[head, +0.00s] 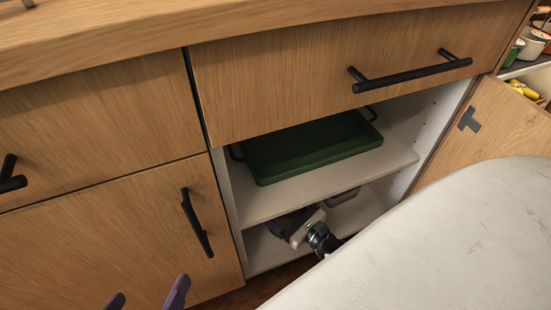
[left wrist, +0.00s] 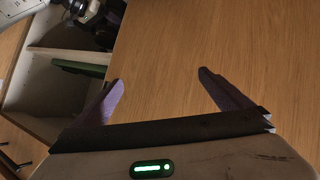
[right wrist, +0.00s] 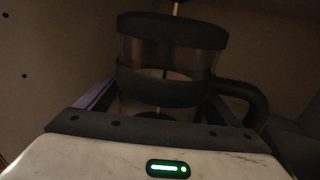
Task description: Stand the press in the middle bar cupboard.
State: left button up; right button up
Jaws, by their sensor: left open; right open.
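The press (right wrist: 170,62), a glass pot with dark bands, a dark lid and a dark handle at its right, stands upright in the right wrist view. My right gripper (right wrist: 162,92) is open, with its purple fingers on either side of the press. In the head view my right wrist is inside the open cupboard's lower compartment (head: 258,262), below the shelf; the press cannot be made out clearly there. My left gripper (head: 148,296) is open and empty, in front of the closed wooden door at lower left. Its fingers also show in the left wrist view (left wrist: 160,80).
A green tray (head: 310,146) lies on the cupboard's upper shelf (head: 330,178). A grey item (head: 343,197) sits at the back of the lower compartment. The cupboard door (head: 500,135) stands open at right. My pale body part covers the lower right.

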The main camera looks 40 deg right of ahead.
aim_at(295, 217)
jog(key=shift+s+d+r, duration=0.1)
jog(key=shift+s, duration=0.3)
pick_arm(q)
jog(key=shift+a+f+y+p, duration=0.3)
jog(key=shift+a+f+p, duration=0.15)
jog(key=shift+f+p, duration=0.4)
pick_arm(e)
jog(key=s, duration=0.3)
jog(key=s+d, duration=0.1)
jog(key=s, duration=0.7)
jog(key=shift+d, duration=0.35)
